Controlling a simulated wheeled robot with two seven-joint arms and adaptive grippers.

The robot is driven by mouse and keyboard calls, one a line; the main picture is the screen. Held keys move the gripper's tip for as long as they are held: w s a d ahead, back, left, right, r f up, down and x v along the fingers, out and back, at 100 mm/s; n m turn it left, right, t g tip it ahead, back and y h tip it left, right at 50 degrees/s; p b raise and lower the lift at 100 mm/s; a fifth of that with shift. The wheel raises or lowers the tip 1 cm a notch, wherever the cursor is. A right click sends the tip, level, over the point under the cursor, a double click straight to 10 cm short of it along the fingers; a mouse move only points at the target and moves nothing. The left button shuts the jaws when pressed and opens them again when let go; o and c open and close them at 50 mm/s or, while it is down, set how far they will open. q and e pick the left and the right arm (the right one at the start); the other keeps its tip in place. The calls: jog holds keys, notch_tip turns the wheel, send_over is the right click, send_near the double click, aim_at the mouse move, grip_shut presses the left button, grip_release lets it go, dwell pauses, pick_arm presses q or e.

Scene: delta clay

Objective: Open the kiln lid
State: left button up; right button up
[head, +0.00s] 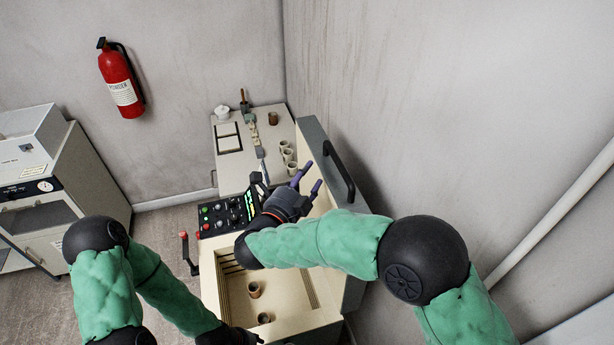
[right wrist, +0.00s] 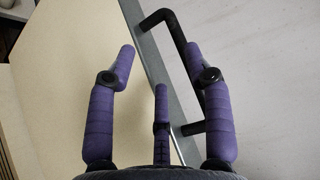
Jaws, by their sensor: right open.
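The kiln (head: 215,300) stands open, its pale chamber facing up. Its grey-edged lid (head: 312,130) is raised along the right side, cream inner face toward the chamber. The black bar handle (head: 338,170) is on the lid's outer side, toward the wall. My right gripper (head: 308,181), with purple fingers, is open and empty beside the lid's edge. In the right wrist view the fingers (right wrist: 160,50) spread either side of the grey lid edge (right wrist: 150,65), and the right finger overlaps the handle (right wrist: 180,45); contact cannot be told. My left gripper (head: 230,336) is dark and partly cut off at the bottom edge.
Two small cups (head: 254,290) stand in the chamber. A control panel (head: 228,213) with buttons adjoins the kiln. Behind is a worktable (head: 232,178) with cups and tools. A wall (head: 400,120) rises close at right; a cabinet (head: 85,180) stands left.

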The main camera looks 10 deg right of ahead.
jog(key=v, duration=1.1)
jog(key=shift+s+a+f, duration=0.1)
jog(key=shift+s+a, duration=0.05)
jog(key=shift+a, duration=0.05)
